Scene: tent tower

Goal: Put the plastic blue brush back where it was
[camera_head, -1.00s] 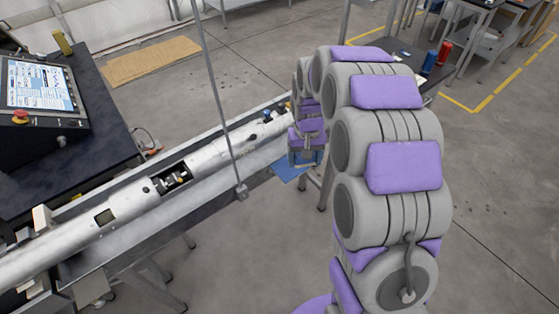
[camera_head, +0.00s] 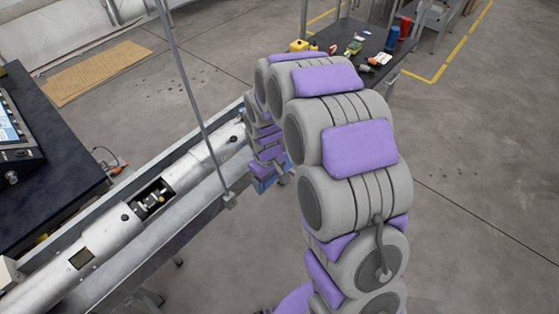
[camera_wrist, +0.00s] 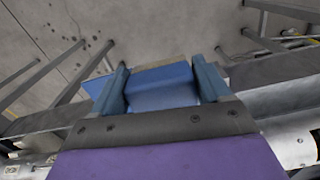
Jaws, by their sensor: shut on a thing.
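The blue brush (camera_wrist: 160,88) is between the two blue fingers of my gripper (camera_wrist: 161,84) in the wrist view. It shows as a flat blue plastic piece with a tan strip along its far edge, and it sticks out past the left finger. My gripper is shut on it. In the head view my gripper (camera_head: 264,183) is small and partly hidden by my arm, beside the right side of the metal trough. A bit of blue shows there, but I cannot tell finger from brush.
A long metal tube (camera_head: 112,236) lies in the trough (camera_head: 185,215), with a thin upright rod (camera_head: 190,85) beside it. A dark table (camera_head: 372,50) at the back holds a red can (camera_head: 405,28), a blue can (camera_head: 391,39), a yellow item (camera_head: 298,45) and small objects. Open floor lies right.

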